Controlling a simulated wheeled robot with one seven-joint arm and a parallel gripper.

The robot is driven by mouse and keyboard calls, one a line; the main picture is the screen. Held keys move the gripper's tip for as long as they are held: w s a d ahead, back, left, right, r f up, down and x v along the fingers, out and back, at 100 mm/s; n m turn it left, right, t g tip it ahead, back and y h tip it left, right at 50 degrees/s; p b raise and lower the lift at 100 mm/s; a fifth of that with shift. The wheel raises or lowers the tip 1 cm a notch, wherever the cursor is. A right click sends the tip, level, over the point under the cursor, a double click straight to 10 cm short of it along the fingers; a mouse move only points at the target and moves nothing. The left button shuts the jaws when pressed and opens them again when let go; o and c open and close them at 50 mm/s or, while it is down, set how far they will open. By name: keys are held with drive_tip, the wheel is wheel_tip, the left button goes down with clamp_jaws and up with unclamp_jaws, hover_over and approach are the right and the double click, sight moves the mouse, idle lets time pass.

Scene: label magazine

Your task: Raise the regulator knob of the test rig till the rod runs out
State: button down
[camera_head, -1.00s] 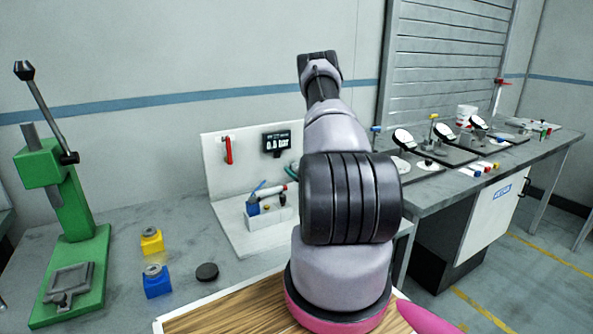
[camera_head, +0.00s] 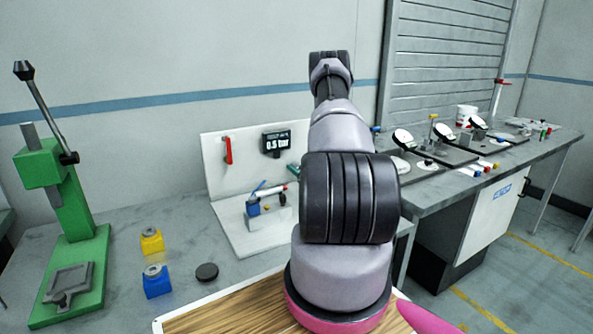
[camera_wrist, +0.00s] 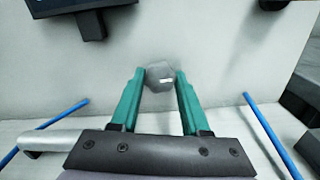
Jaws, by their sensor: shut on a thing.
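The test rig is a white panel (camera_head: 240,178) with a white base. Its dark display (camera_head: 276,141) reads 0.5 bar. A red lever (camera_head: 228,150) is on the panel to the left of the display. In the wrist view my gripper (camera_wrist: 160,78) has its two teal fingers closed on the grey faceted regulator knob (camera_wrist: 159,77), in front of the white panel. A small pale mark shows on the knob. In the head view my arm hides the knob and most of my gripper.
A green lever press (camera_head: 62,190) stands at the left. Yellow (camera_head: 151,241) and blue (camera_head: 156,281) blocks and a black disc (camera_head: 206,271) lie on the bench. Blue tubes (camera_wrist: 272,135) run either side of my gripper. A second bench with gauges stands at the right.

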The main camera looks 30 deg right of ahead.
drive_tip(key=shift+c, duration=1.9)
unclamp_jaws()
drive_tip(key=s, duration=0.7)
drive_tip(key=shift+s+a, duration=0.2)
drive_tip(key=shift+s, duration=0.05)
